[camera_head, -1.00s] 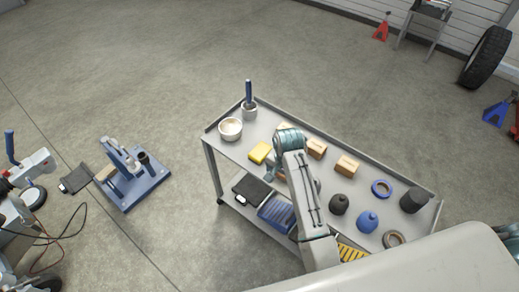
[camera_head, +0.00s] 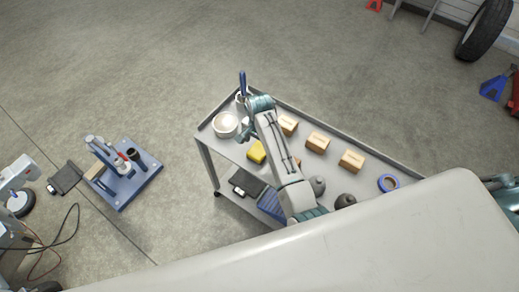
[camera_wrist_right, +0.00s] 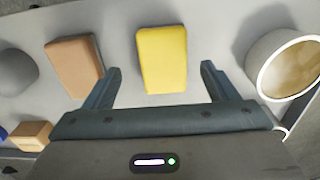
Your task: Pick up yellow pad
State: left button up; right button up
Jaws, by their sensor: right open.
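The yellow pad (camera_head: 256,152) lies flat on the top shelf of the grey cart (camera_head: 225,151), close to the bowl. My right gripper (camera_head: 247,131) is over the cart beside the pad, with its fingers only partly clear in the head view. In the right wrist view the pad (camera_wrist_right: 163,58) lies ahead, lined up between the two spread fingers of the gripper (camera_wrist_right: 159,72). The gripper is open and empty. My left gripper is not in view.
In the right wrist view a tan block (camera_wrist_right: 74,65) sits left of the pad and a bowl (camera_wrist_right: 290,65) right of it. A blue press (camera_head: 124,174) stands on the floor.

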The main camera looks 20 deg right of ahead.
aim_at(259, 150)
jog(key=f, duration=0.4)
jog(key=shift+w+f+p, duration=0.2)
jog(key=shift+f+p, duration=0.05)
jog(key=shift+p, duration=0.1)
jog(key=shift+f, duration=0.2)
jog(key=shift+c, duration=0.7)
jog(key=shift+a, duration=0.1)
jog(key=c, duration=0.4)
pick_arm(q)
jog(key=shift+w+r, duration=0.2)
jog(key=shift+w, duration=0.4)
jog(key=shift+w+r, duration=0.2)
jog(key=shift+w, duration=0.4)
pick_arm(e)
jog(key=c, duration=0.5)
